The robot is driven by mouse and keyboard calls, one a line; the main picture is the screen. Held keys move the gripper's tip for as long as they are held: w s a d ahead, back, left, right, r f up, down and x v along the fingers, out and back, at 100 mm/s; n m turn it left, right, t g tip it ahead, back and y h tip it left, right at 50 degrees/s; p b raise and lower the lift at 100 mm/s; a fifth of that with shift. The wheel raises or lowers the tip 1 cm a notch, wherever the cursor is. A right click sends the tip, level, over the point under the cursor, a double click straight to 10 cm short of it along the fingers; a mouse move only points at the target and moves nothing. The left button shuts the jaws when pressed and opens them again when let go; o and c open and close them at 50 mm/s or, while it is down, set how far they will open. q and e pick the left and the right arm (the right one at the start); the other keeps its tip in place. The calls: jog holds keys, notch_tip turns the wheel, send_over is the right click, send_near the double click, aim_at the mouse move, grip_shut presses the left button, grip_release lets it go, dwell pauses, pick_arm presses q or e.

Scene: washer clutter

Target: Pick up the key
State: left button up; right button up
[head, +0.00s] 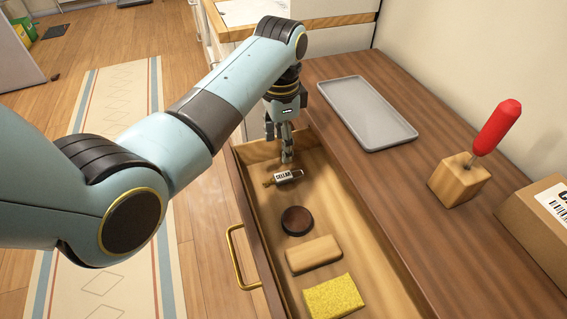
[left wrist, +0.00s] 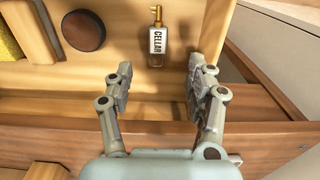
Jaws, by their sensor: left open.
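The key (head: 284,177) lies in the open wooden drawer (head: 345,229), near its far end. It has a brass end and a tag reading "CELLAR". It also shows in the left wrist view (left wrist: 157,42), upper middle, brass end up. My left gripper (head: 287,158) is over the drawer just beyond the key in the head view. In the left wrist view the two fingers (left wrist: 160,75) are spread apart with nothing between them, and the key lies ahead of the gap. My right gripper is not in view.
The drawer also holds a dark round puck (head: 296,220), a wooden block (head: 314,254) and a yellow sponge (head: 333,297). On the wooden top are a grey tray (head: 366,111), a red-handled tool (head: 497,126) in a wooden block (head: 459,179), and a cardboard box (head: 537,228).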

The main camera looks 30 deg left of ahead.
pick_arm(q)
jog(key=b, duration=0.1)
send_over(279, 177)
jog(key=f, duration=0.4)
jog(key=shift+w+d+f, duration=0.2)
jog(key=shift+w+f, duration=0.05)
jog(key=shift+f, duration=0.5)
notch_tip(279, 177, down, 5)
jog(key=shift+s+a+r+b, duration=0.15)
jog(key=shift+b, duration=0.65)
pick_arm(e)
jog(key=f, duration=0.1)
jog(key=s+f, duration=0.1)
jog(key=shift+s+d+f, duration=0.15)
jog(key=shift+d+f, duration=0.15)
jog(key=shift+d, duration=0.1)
pick_arm(q)
jog(key=c, duration=1.1)
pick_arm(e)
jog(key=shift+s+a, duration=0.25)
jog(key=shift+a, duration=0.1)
